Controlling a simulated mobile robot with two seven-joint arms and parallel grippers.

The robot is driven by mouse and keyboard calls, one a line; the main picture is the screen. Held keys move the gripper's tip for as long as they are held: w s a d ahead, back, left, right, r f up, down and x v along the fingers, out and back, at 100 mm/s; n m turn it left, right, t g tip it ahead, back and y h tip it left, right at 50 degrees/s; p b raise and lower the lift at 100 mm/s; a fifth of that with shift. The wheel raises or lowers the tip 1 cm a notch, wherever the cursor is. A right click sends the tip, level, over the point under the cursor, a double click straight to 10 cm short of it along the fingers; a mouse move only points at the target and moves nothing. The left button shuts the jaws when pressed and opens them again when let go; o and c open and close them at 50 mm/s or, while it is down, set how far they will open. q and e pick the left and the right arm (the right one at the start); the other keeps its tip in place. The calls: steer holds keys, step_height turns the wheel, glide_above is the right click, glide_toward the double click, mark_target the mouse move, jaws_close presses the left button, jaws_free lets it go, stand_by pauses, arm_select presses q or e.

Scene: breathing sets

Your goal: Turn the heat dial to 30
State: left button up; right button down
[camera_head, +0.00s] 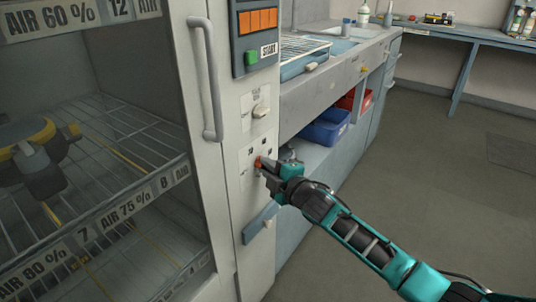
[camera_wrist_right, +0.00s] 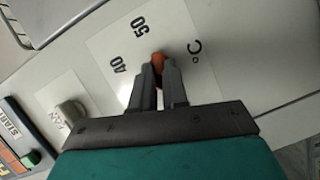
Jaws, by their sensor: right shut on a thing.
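The heat dial (camera_wrist_right: 158,62) is a small red-orange knob on a white plate marked 40, 50 and °C in the right wrist view. In the head view the dial (camera_head: 258,162) is on the cabinet's control column. My right gripper (camera_head: 266,168) reaches it from the right. In the right wrist view the gripper's grey fingers (camera_wrist_right: 158,78) are shut on the knob, one on each side. The fingers and palm hide the lower part of the plate, and I see no 30 mark. I cannot tell which number the knob points to. My left gripper is not in view.
A beige fan knob (camera_head: 261,110) sits above the dial, also in the right wrist view (camera_wrist_right: 70,113). Above it are a green START button (camera_head: 251,57) and an orange display (camera_head: 257,21). A door handle (camera_head: 208,80) stands out left. A counter (camera_head: 330,70) stands right.

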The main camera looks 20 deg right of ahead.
arm_select(q)
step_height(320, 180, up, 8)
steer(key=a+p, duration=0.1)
steer(key=p, duration=0.7)
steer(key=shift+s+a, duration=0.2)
arm_select(e)
steer(key=m+g, duration=0.1)
steer(key=m, duration=0.1)
steer(key=m+g+y, duration=0.1)
steer(key=m, duration=0.1)
steer(key=m+g, duration=0.1)
steer(key=m, duration=0.1)
steer(key=shift+w+d+r+y, duration=0.15)
steer(key=shift+d+r+y, duration=0.05)
steer(key=shift+r+y, duration=0.1)
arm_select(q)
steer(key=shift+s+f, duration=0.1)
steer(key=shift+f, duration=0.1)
arm_select(e)
steer(key=shift+m, duration=0.3)
steer(key=c, duration=1.5)
jaws_free()
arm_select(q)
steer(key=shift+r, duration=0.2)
arm_select(e)
steer(key=o, duration=0.4)
steer(key=shift+c, duration=0.2)
